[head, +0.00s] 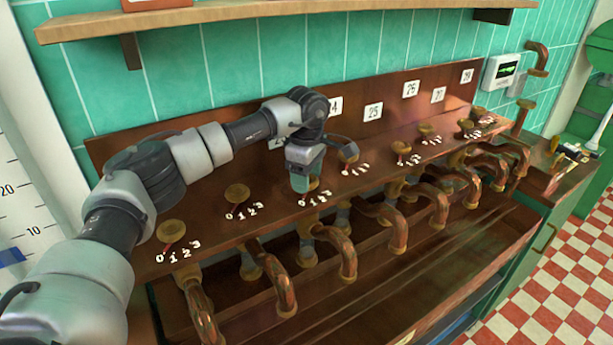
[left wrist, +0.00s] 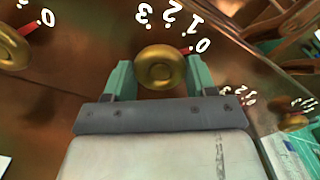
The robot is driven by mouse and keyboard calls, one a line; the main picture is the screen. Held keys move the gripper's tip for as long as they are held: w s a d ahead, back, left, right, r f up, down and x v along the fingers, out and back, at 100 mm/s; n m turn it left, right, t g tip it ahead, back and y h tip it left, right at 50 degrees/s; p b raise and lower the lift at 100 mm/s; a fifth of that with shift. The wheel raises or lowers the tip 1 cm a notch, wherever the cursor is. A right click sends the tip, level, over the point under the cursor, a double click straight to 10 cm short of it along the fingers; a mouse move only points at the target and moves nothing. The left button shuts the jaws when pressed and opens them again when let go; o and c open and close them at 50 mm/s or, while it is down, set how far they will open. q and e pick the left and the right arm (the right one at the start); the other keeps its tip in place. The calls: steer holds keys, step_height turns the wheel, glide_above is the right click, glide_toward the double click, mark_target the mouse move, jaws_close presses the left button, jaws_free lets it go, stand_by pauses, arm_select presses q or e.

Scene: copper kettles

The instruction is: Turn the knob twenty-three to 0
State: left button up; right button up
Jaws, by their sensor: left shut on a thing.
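My left gripper (head: 302,184) is shut around a round brass knob on the sloping copper panel. Its label is mostly hidden behind my arm, but the knob is just left of the one below the 24 plate, which fits twenty-three. In the left wrist view, the brass knob (left wrist: 160,68) sits between the two green fingers (left wrist: 160,80). Its red pointer (left wrist: 186,50) points at or very close to the 0 of its white 0 to 3 scale (left wrist: 175,24). My right gripper is not in view.
Similar brass knobs stand in a row on both sides, such as one at left (head: 171,232) and one at right (head: 348,152). Curved copper pipes (head: 345,255) run below the panel. A wooden shelf (head: 260,9) hangs above. Checkered floor (head: 560,300) is clear at right.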

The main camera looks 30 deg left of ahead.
arm_select(q)
steer(key=shift+r, duration=0.1)
steer(key=o, duration=0.9)
step_height(320, 180, up, 11)
steer(key=shift+f+b, duration=0.15)
steer(key=shift+b, duration=1)
steer(key=shift+f, duration=0.1)
